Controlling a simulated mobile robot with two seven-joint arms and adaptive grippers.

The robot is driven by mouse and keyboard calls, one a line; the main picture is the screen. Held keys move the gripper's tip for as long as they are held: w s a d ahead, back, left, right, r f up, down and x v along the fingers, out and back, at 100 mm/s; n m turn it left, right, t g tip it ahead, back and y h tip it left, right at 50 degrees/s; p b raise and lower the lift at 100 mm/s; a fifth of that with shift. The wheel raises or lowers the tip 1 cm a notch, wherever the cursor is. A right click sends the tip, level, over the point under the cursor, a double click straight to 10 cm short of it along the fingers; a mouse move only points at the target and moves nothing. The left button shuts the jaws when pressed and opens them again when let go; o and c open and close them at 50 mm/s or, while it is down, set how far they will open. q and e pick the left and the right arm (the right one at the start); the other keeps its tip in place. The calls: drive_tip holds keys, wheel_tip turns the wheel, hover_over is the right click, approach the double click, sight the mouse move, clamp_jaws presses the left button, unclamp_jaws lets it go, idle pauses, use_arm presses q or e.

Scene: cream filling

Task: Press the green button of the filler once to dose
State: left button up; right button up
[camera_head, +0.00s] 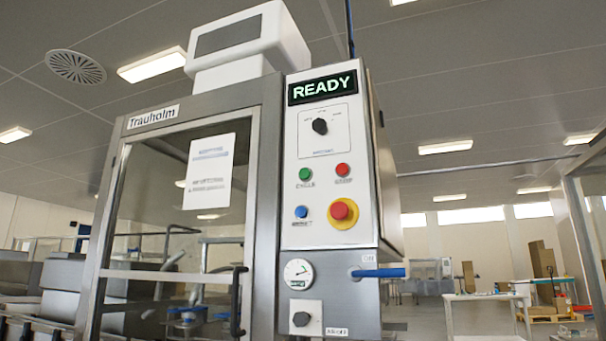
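The filler (268,120) stands in the middle of the head view, with a glass door on its left part and a light control panel (327,220) on its right part. Neither of my grippers is in view, and nothing touches the green button.
On the same panel are a red button (342,170), a blue button (301,212), a red emergency knob on yellow (343,212) and a black rotary selector (320,126). A blue lever (378,273) juts out right. A door handle (237,300) stands left of the panel.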

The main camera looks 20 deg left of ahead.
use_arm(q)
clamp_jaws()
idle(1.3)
